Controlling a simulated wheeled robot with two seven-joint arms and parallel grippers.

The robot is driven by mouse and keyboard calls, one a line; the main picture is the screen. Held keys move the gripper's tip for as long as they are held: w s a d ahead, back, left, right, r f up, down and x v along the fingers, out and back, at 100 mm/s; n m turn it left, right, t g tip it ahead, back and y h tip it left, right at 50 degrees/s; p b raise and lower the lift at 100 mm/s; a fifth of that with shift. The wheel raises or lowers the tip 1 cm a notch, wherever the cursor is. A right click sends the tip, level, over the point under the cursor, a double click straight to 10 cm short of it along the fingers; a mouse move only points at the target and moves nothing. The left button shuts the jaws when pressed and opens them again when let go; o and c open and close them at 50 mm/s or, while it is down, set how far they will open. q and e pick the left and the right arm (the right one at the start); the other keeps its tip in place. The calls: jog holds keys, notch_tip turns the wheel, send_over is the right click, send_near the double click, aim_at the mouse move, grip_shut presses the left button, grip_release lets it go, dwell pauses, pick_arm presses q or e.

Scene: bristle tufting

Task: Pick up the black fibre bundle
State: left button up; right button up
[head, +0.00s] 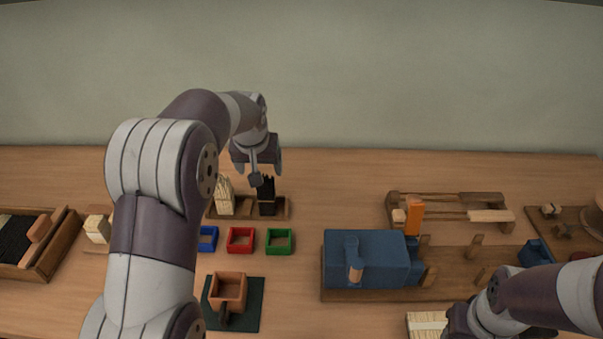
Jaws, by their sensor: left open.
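The black fibre bundle (267,198) stands upright in a wooden holder (284,214) near the middle left of the table, in the head view. A pale fibre bundle (224,197) stands just left of it. My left gripper (259,180) is directly above the black bundle, pointing down, with its jaws open. Its fingers are close to the top of the bundle; I cannot tell whether they touch it. My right gripper (463,322) is at the lower right edge, mostly hidden, and its fingers do not show clearly.
Blue (208,238), red (240,239) and green (279,241) small trays sit in front of the holder. A wooden box (229,290) rests on a dark mat. A blue machine (365,258) stands right of centre. A wooden rack (450,208) lies behind it.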

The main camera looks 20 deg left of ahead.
aim_at(265, 183)
pick_arm(q)
jog(key=x, duration=1.2)
jog(key=shift+w+a+r, duration=0.1)
jog(key=shift+w, duration=0.3)
jog(key=c, duration=1.1)
